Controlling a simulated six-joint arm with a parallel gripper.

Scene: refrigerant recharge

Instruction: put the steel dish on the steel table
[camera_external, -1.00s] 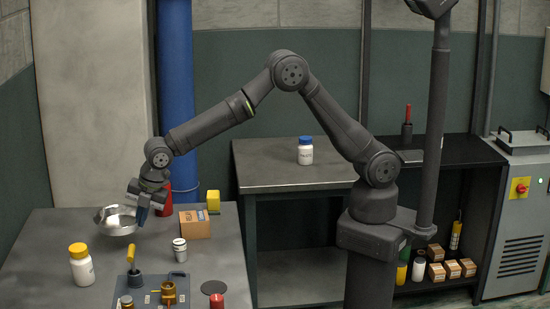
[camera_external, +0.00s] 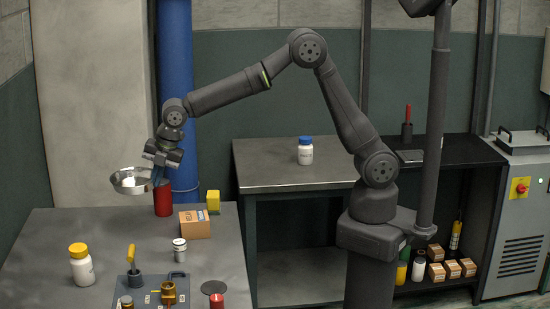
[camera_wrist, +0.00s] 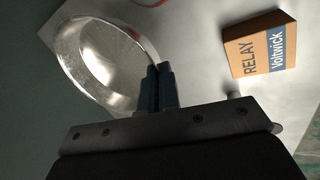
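The steel dish (camera_external: 131,183) is a shallow round shiny bowl, held in the air above the back of the near left table. My gripper (camera_external: 156,176) is shut on the dish's right rim. In the wrist view the dish (camera_wrist: 100,58) shows to the left of the blue fingertips (camera_wrist: 157,85), which are closed together at its rim. The dish looks empty. The steel table (camera_external: 290,160) stands at the back centre, between the left table and my base, and carries a white bottle with a blue cap (camera_external: 305,150).
The left table (camera_external: 40,240) holds a red can (camera_external: 163,198), a relay box (camera_external: 194,224), a yellow block (camera_external: 213,201), a yellow-capped bottle (camera_external: 81,266) and a small tool board (camera_external: 150,287). A blue pipe (camera_external: 176,90) rises behind the gripper. The steel table is clear left of its bottle.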

